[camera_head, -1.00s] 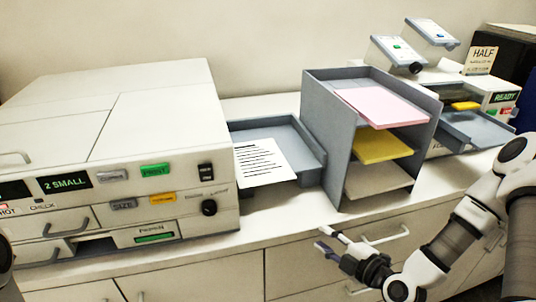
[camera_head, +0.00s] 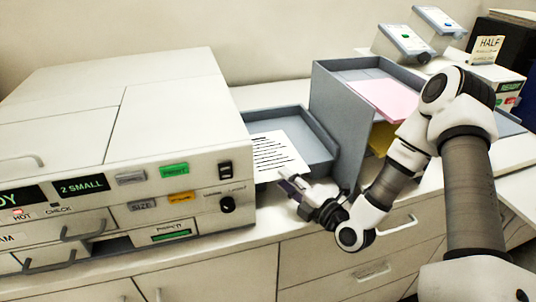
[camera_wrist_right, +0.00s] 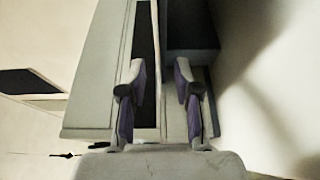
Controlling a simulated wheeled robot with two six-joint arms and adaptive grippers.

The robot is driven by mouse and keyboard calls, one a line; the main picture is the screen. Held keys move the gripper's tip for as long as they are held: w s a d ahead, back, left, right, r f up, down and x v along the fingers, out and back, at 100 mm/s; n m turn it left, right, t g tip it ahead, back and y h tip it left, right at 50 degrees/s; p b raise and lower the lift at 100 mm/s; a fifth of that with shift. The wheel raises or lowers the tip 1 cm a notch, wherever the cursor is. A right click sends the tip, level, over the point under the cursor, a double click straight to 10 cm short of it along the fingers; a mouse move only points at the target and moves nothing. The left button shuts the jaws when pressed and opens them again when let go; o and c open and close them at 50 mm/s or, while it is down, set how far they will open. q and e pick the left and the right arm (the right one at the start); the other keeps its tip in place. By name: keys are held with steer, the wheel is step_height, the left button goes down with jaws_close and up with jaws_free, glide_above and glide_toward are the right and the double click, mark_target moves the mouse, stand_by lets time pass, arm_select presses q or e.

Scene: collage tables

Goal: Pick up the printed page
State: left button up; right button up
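The printed page (camera_head: 280,153) is a white sheet with black lines. It lies in the grey output tray (camera_head: 318,138) beside the large printer, with its front end sticking out over the tray's front edge. My right gripper (camera_head: 287,186) is just in front of the page's front end and slightly below it in the head view; whether they touch I cannot tell. My left gripper is out of view.
The large cream printer (camera_head: 175,130) stands close on the left. A grey sorter (camera_head: 335,115) with pink and yellow paper stands right of the tray, partly hidden by my right arm. Drawers with handles (camera_head: 398,224) lie below the counter.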

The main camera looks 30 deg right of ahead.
steer(key=shift+w, duration=0.65)
steer(key=shift+s+d+r, duration=0.1)
steer(key=shift+s+d, duration=0.1)
steer(key=c, duration=0.5)
steer(key=shift+w+a, duration=0.15)
jaws_close()
